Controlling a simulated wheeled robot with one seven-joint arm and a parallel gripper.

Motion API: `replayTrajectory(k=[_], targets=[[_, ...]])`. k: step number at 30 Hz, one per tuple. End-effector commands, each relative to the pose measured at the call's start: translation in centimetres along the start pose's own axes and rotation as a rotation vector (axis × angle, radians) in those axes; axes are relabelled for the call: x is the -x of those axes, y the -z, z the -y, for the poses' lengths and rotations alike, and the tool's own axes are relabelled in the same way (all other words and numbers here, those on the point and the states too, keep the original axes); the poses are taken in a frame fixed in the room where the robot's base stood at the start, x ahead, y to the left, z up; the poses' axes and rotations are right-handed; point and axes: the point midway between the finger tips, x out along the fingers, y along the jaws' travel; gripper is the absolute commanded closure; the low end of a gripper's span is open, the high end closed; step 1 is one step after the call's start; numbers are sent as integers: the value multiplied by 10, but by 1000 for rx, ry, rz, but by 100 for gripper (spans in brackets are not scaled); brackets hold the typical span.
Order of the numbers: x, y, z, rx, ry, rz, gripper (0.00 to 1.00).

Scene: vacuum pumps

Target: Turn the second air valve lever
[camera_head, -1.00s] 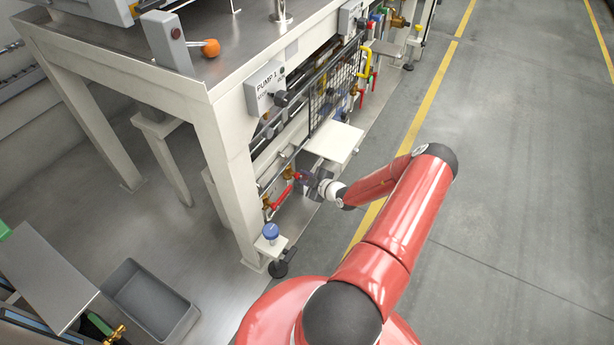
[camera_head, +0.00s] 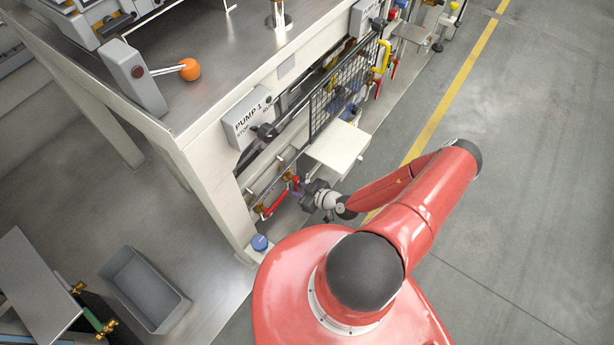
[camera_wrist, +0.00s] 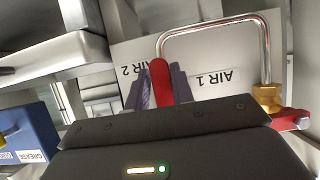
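In the wrist view a red lever (camera_wrist: 160,84) stands upright in the picture, beside the upside-down label AIR 2 (camera_wrist: 137,68). My gripper (camera_wrist: 160,88) has one grey finger on each side of this lever. The lever covers the gap, so I cannot tell whether the fingers press on it. A second red lever (camera_wrist: 291,119), at a brass fitting (camera_wrist: 267,97), is to the right near the label AIR 1 (camera_wrist: 214,79). In the head view my gripper (camera_head: 303,189) is at the bench's lower side, beside the red levers (camera_head: 276,204). Its fingertips are too small there to judge.
A bent metal pipe (camera_wrist: 215,27) arches above the levers. A blue box (camera_wrist: 30,132) is at left. A pale shelf (camera_head: 338,147) sits just above my gripper in the head view. A bench leg (camera_head: 222,205) stands to the left. The floor at right is clear.

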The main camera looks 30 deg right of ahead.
Motion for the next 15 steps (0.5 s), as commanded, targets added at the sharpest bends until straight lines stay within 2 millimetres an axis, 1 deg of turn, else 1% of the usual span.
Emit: replayTrajectory(k=[1,4,15], targets=[[0,-1,-4,4,-6,1,70],[0,-1,-4,6,-7,1,57],[1,0,-6,8,-9,0,57]])
